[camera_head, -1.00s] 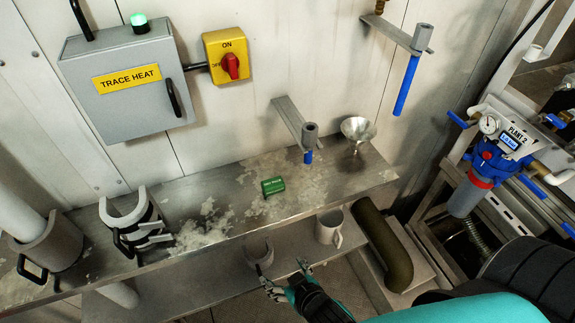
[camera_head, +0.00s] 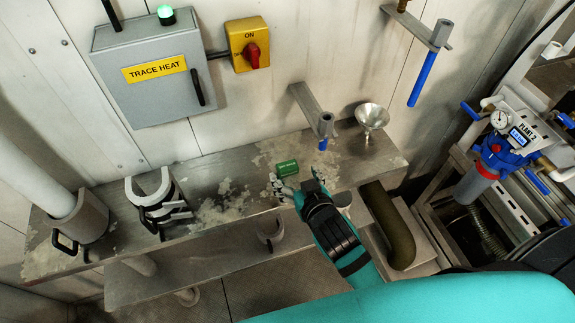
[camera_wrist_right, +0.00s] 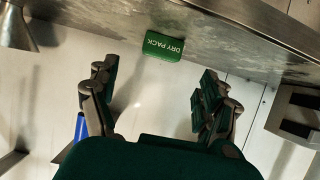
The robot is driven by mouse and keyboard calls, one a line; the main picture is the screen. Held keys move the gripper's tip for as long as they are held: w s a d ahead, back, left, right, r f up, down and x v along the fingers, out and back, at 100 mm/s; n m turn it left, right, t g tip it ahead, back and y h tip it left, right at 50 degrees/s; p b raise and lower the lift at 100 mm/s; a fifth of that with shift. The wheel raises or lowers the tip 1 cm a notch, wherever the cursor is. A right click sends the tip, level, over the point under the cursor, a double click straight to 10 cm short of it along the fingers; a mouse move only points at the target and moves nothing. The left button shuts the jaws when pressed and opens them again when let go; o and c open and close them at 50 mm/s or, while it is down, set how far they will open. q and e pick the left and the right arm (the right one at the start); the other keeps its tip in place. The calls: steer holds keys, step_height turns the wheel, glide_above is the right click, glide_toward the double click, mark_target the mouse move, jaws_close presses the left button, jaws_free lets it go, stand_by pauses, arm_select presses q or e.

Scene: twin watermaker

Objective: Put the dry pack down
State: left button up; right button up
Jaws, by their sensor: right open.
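The dry pack (camera_head: 287,168) is a small green block lying on the upper metal shelf (camera_head: 240,192). In the right wrist view the dry pack (camera_wrist_right: 164,46) shows its white lettering, beyond the fingertips and near the middle. My right gripper (camera_head: 290,186) is just in front of the dry pack in the head view. In the right wrist view the right gripper (camera_wrist_right: 158,88) has its fingers spread wide with nothing between them. The dry pack appears apart from the fingers. My left gripper is not in view.
A metal funnel (camera_head: 371,117) and a wall bracket (camera_head: 312,110) stand right of the pack. Black-handled half-shells (camera_head: 152,200) sit on the shelf's left. A dark bent pipe (camera_head: 390,225) is right of my forearm. Frosty patches cover parts of the shelf.

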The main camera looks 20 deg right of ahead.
mark_target(288, 166)
steer(key=shift+w+f, duration=0.25)
steer(key=shift+w, duration=0.25)
steer(key=shift+w+f, duration=0.15)
steer(key=shift+w, duration=0.25)
steer(key=p+x, duration=0.1)
steer(key=x, duration=0.3)
steer(key=shift+f, duration=0.25)
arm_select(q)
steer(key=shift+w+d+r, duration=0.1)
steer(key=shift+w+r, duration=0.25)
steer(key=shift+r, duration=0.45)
arm_select(e)
steer(key=shift+c, duration=0.3)
steer(key=shift+r, duration=0.1)
steer(key=shift+c, duration=1)
steer(key=c, duration=0.9)
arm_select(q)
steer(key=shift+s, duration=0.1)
arm_select(e)
steer(key=shift+c, duration=1)
steer(key=shift+r, duration=0.1)
